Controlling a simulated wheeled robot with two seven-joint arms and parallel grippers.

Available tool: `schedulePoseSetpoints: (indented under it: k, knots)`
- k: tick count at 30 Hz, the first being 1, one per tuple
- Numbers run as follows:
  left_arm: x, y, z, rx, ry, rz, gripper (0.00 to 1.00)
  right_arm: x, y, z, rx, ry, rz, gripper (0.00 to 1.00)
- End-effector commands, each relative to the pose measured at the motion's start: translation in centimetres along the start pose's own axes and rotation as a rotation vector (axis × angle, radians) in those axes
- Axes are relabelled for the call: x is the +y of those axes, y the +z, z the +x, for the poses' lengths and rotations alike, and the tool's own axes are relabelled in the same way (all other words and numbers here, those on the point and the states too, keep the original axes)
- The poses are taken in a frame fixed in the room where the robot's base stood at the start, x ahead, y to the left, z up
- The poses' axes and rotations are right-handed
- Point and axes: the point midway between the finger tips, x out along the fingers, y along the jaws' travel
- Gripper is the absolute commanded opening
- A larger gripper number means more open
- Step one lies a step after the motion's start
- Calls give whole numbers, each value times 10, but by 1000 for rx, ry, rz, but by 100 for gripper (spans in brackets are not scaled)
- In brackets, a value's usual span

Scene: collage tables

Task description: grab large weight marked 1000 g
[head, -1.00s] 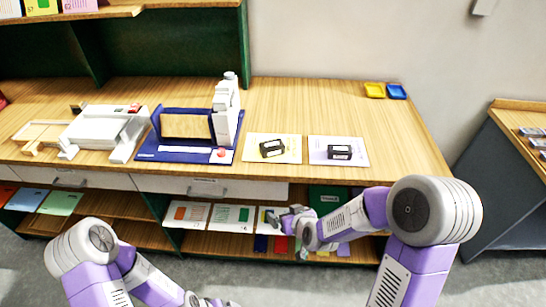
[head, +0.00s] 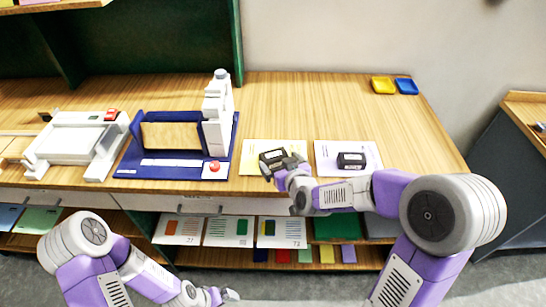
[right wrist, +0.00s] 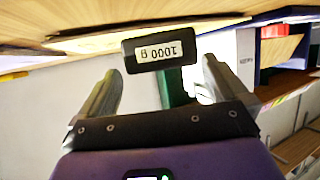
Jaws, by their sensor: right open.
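A black block weight with a white label reading 1000 g (right wrist: 160,50) shows upside down in the right wrist view, just beyond and between my open right fingers (right wrist: 158,88). In the head view this weight (head: 271,156) sits on a yellow card (head: 290,148), partly hidden by my right gripper (head: 285,166) at its near side. The fingers are not closed on it. A second black weight (head: 351,160) lies on a white card (head: 328,150) to the right; its label is too small to read. My left gripper (head: 224,296) is low at the bottom edge, its jaws unclear.
A blue stand with a white column (head: 217,115) is left of the cards, with a white device (head: 80,140) farther left. Yellow (head: 383,85) and blue (head: 407,86) trays sit at the back right. The wooden tabletop (head: 310,105) behind the cards is clear.

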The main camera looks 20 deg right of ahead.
Motion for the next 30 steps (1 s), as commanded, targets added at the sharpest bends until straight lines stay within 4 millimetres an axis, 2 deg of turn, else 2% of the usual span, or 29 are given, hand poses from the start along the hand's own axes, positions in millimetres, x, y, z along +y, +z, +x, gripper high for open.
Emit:
schedulePoseSetpoints:
  k: [6,9,18,30]
  knots:
    - [-3,-1,8,1,0,0,100,-2,1,34,-1,0,0,100]
    - [-4,-1,10,1,0,0,100,-2,0,45,-1,0,0,100]
    - [-4,-1,10,1,0,0,100,-2,-1,48,0,0,0,100]
    - [-4,-1,10,1,0,0,100,-2,-1,48,0,0,0,39]
